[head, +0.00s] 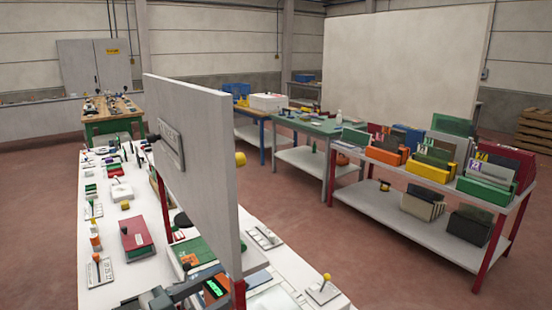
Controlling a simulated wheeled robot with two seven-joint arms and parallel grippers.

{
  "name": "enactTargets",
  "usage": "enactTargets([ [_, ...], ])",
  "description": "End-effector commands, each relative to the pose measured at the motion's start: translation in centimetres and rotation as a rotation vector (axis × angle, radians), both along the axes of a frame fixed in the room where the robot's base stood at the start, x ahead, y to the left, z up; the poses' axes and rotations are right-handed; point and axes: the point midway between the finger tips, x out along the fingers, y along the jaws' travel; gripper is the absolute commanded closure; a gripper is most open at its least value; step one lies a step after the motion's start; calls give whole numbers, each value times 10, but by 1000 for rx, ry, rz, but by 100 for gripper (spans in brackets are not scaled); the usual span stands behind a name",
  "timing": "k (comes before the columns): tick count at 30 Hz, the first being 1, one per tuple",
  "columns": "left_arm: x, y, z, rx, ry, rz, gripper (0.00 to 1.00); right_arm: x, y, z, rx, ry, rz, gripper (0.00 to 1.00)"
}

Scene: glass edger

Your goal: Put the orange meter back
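An orange meter (206,277) with a lit green display shows at the bottom of the head view, low beside the upright grey panel. A dark grey gripper (193,287), seemingly my left one, reaches in from the lower left and meets the meter's left side. Its fingertips are partly hidden, so I cannot tell whether it grips the meter or only lies against it. The lower part of the meter is also hard to make out. My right gripper is not in view.
The upright panel (195,150) divides the white bench (75,262), which holds a red box (137,236), levers and small parts. A yellow-knobbed lever (323,288) stands right of the panel. A shelf with coloured bins (430,168) stands at right, across open floor.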

Motion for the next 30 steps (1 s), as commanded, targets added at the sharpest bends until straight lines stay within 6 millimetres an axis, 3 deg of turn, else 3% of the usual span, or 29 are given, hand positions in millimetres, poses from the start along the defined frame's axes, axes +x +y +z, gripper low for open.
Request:
enactTargets([
  [4,-1,-12,13,-8,2,87,83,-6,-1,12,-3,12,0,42],
  [11,3,-6,22,-9,6,270,83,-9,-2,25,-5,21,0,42],
  [19,2,27,23,-9,9,523,83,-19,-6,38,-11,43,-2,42],
  [30,-13,83,7,-1,4,805,83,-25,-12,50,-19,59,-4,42],
])
